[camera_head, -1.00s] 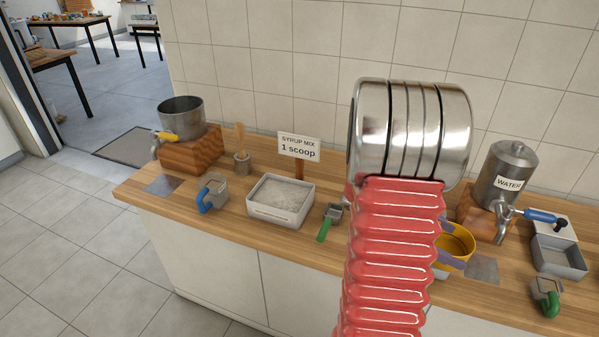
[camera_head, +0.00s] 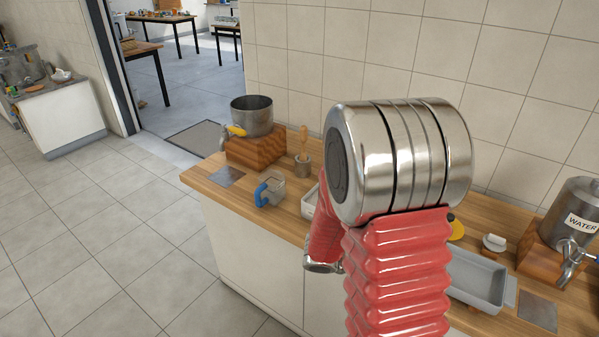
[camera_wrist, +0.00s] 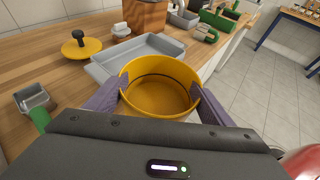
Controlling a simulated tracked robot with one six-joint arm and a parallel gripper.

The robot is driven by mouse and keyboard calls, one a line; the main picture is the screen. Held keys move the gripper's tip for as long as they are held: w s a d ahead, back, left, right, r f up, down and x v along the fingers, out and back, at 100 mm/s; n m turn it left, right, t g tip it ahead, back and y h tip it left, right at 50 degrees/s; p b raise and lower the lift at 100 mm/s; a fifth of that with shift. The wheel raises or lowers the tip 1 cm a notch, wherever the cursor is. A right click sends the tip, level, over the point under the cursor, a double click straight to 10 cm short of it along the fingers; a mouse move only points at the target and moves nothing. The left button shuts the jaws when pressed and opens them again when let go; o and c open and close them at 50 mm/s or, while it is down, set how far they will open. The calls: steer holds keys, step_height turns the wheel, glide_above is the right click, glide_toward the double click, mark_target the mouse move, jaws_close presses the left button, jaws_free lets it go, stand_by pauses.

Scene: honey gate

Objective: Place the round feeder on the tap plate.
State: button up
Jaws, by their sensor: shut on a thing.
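The round feeder (camera_wrist: 158,98) is an open yellow cup with a round rim. In the wrist view my gripper (camera_wrist: 160,80) is shut on it, one purple finger on each side. The feeder looks upright and empty, over or near the counter's edge; its height is unclear. My arm hides feeder and gripper in the head view. A grey metal plate (camera_head: 537,311) lies below the tap of the WATER urn (camera_head: 578,212) at the right. A similar plate (camera_head: 227,176) lies before the pot (camera_head: 252,115) with a yellow-handled tap at the left. Both plates look bare.
A grey tray (camera_head: 478,281) sits on the wooden counter (camera_head: 285,222); it also shows beyond the feeder in the wrist view (camera_wrist: 108,63). A yellow lid with a black knob (camera_wrist: 80,46) and a green-handled scoop (camera_wrist: 36,108) lie nearby. A blue-handled jug (camera_head: 270,190) stands left. Floor before the counter is clear.

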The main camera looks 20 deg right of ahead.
steer(key=w+a+f+n+t, duration=0.3)
steer(key=w+a+n+t, duration=0.1)
steer(key=w+a, duration=0.5)
steer(key=w+a+f+n+t+y, duration=0.1)
steer(key=w+a+n+t, duration=0.3)
steer(key=w+a, duration=0.4)
steer(key=w+a+f+n+t+y, duration=0.1)
steer(key=w+a+f+n+t, duration=0.3)
steer(key=w+a, duration=0.5)
steer(key=a+t, duration=0.1)
steer(key=a, duration=0.3)
steer(key=shift+w+a+f+t, duration=0.3)
steer(key=shift+a+t, duration=0.05)
steer(key=shift+t, duration=0.05)
